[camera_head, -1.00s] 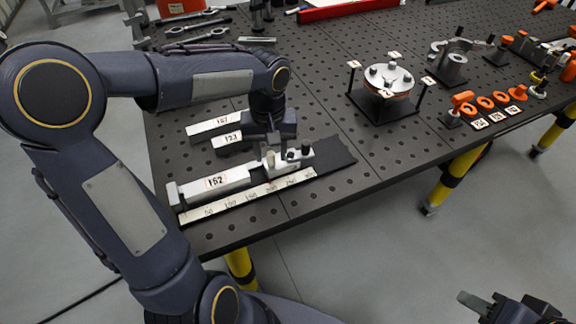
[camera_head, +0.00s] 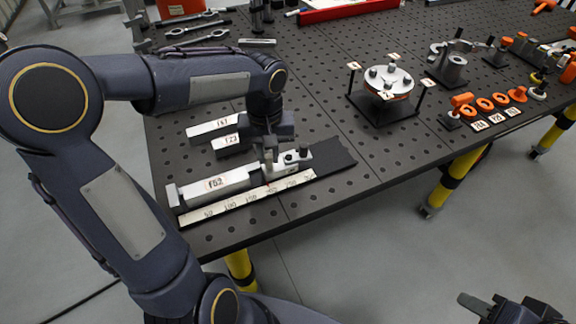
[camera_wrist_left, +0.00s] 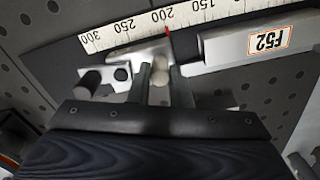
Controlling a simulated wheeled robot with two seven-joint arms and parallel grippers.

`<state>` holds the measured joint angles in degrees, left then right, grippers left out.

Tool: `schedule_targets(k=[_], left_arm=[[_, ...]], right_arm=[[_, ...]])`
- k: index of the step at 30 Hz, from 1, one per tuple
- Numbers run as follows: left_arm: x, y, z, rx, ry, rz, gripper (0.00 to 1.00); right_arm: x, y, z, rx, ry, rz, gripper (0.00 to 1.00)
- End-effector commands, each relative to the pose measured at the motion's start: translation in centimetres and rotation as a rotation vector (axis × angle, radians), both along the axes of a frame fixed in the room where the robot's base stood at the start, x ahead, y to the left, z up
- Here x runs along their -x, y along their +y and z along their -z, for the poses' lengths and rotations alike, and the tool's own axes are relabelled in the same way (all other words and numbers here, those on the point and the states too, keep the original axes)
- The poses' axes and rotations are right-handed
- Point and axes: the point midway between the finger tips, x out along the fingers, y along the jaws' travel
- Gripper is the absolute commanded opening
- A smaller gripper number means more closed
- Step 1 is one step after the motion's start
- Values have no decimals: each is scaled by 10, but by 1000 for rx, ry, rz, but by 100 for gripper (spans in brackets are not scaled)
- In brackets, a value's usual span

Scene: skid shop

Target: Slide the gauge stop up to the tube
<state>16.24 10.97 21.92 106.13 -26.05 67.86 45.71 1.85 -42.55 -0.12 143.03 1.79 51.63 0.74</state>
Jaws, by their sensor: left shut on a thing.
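My left gripper (camera_head: 268,160) points down and is shut on the stop's upright pin. In the left wrist view the fingers (camera_wrist_left: 161,84) stand on both sides of the pin, and a red pointer lies near 200 on the scale. The tube's end (camera_wrist_left: 208,50) appears a short gap from the fingers. My right gripper (camera_head: 497,304) is at the bottom right, partly cut off.
Two more labelled bars (camera_head: 215,127) lie just behind the tube. A dark strip (camera_head: 333,154) extends to the right of the stop. A round fixture (camera_head: 385,88) with posts and orange clamps (camera_head: 486,104) stand farther right. The table's front edge is close to the scale.

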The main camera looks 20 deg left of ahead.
Motion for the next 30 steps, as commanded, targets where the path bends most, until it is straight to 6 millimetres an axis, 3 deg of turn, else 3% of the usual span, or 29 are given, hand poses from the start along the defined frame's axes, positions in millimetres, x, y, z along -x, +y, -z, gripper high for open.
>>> schedule_targets(k=[12, 30], left_arm=[[18, 16, 0, -2, 1, -3, 5], [27, 24, 0, -2, 0, -3, 5]], right_arm=[[0, 0, 1, 0, 0, 0, 36], [0, 0, 0, 0, 0, 0, 36]])
